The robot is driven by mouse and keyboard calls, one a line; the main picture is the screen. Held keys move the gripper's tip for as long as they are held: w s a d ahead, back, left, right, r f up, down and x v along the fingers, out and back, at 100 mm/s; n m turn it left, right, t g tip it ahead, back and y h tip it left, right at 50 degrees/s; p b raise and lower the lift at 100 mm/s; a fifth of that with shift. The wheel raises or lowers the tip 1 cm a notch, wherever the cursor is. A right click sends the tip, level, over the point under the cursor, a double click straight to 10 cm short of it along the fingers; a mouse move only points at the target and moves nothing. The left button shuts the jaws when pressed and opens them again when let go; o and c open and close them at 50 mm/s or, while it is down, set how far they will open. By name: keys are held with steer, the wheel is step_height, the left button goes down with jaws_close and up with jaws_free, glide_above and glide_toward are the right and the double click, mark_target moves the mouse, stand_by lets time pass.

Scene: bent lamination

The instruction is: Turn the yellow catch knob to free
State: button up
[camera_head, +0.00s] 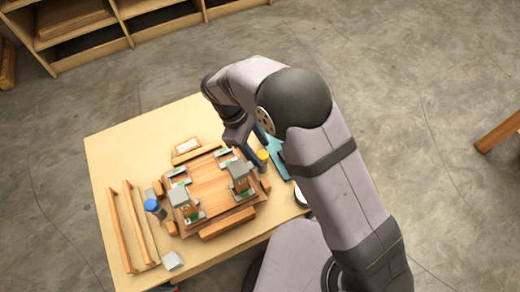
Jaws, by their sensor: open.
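The yellow catch knob (262,155) stands at the right side of the wooden fixture (210,185) on the table. My gripper (253,158) is open and points down close beside the knob, on its left. My arm comes in from the right and hides part of the area around the gripper. I cannot tell whether the fingers touch the knob, and its turn position is too small to read.
A blue-capped knob (151,205) is at the fixture's left. Grey blocks on posts (239,170) rise from the fixture near my gripper. Wooden rails (132,225) lie at the table's left. A teal item (276,158) lies right of the knob. The table's far left corner is clear.

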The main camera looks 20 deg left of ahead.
steer(key=shift+d+f, duration=0.25)
steer(key=shift+f, duration=0.4)
steer(key=c, duration=1)
